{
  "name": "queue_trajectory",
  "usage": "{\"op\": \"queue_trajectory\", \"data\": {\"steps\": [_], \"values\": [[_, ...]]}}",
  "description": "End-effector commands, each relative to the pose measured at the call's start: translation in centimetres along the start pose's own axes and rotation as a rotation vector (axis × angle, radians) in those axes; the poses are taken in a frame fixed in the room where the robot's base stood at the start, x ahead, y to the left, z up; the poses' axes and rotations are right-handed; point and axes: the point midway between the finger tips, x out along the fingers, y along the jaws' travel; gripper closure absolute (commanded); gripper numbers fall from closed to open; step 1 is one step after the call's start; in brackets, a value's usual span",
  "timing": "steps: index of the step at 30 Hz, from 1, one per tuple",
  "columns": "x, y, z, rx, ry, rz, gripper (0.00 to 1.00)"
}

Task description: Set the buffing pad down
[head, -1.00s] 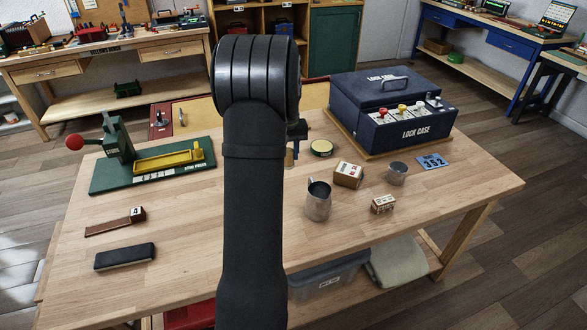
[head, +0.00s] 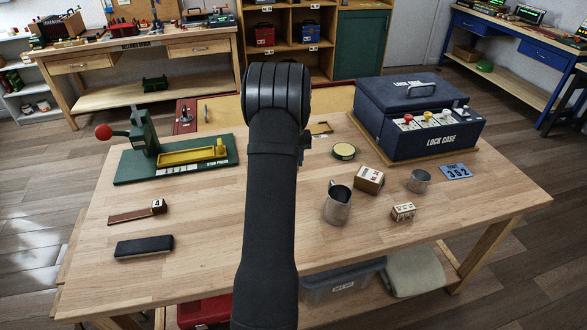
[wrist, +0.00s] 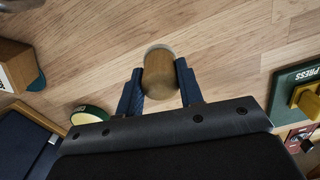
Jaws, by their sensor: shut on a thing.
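The buffing pad (wrist: 160,76), a rounded brown wooden piece with a pale greyish far edge, is between the two dark blue fingers of my gripper (wrist: 158,68) in the wrist view. My gripper is shut on it above bare bench top. I cannot tell whether the pad touches the wood. In the head view my own arm hides the pad and most of the gripper; only a bit of a blue finger shows at the arm's right edge.
The wooden bench (head: 215,255) holds a green stub press (head: 180,160), a black block (head: 144,246), a metal mug (head: 337,206), a small box (head: 369,179), a round tin (head: 344,152) and the lock case (head: 420,115). The front middle is clear.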

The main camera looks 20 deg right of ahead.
Motion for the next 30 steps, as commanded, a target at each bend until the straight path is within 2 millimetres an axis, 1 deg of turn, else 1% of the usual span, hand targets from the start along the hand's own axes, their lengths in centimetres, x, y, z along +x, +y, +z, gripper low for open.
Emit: {"op": "queue_trajectory", "data": {"steps": [6, 8, 20, 21, 23, 24, 30], "values": [[3.0, 0.0, 0.1, 0.000, -0.004, -0.001, 0.88], [3.6, 0.0, 0.0, 0.000, -0.001, 0.000, 0.88], [4.2, 0.0, 0.0, 0.000, -0.001, 0.000, 0.88], [4.1, 0.0, 0.0, 0.000, 0.000, 0.000, 0.58], [4.1, 0.0, 0.0, 0.000, 0.000, 0.000, 0.47], [4.1, 0.0, 0.0, 0.000, 0.000, 0.000, 0.44], [4.1, 0.0, 0.0, 0.000, 0.000, 0.000, 0.44]]}}
